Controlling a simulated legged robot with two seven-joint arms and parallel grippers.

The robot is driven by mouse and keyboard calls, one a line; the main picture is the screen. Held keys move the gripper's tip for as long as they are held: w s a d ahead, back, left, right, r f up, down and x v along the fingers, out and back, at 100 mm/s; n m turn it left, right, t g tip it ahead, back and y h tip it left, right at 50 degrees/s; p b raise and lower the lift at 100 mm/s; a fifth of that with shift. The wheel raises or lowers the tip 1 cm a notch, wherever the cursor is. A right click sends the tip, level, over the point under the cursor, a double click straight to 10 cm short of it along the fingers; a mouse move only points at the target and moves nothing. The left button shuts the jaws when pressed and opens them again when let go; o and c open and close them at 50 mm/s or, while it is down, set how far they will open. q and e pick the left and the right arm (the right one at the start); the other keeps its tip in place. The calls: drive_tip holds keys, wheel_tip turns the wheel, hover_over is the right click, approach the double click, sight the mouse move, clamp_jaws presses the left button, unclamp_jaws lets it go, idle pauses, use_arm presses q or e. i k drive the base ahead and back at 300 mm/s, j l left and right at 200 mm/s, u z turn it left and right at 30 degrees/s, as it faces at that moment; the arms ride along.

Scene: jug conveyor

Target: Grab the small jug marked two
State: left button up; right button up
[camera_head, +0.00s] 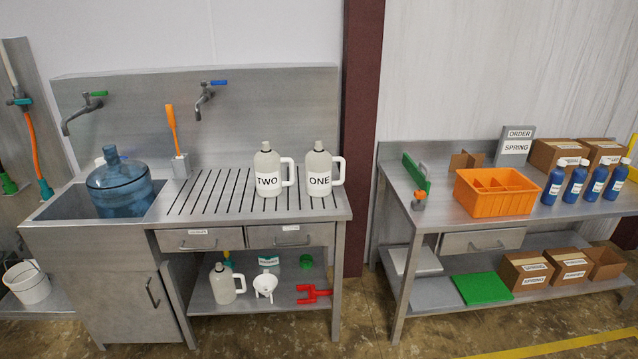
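The small jug marked TWO (267,166) stands upright on the slotted drainboard (212,190) of the metal sink unit. It is grey-white with a white label and a white handle on its right side. A matching jug marked ONE (319,164) stands just to its right, with its handle also to the right. Neither of my grippers shows in the head view.
A large blue water bottle (120,188) stands in the sink at the left. Two taps (204,100) stick out from the backsplash. An unlabelled-looking jug (222,284) is on the lower shelf. A second table (440,211) at right holds an orange bin (496,205).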

sight(269, 183)
drive_tip(key=i+u, duration=0.15)
drive_tip(key=u, duration=0.25)
drive_tip(key=i+l+u, duration=0.1)
drive_tip(key=u, duration=0.3)
drive_tip(key=i+l+u, duration=0.1)
drive_tip(key=i+u, duration=0.25)
drive_tip(key=k, duration=0.1)
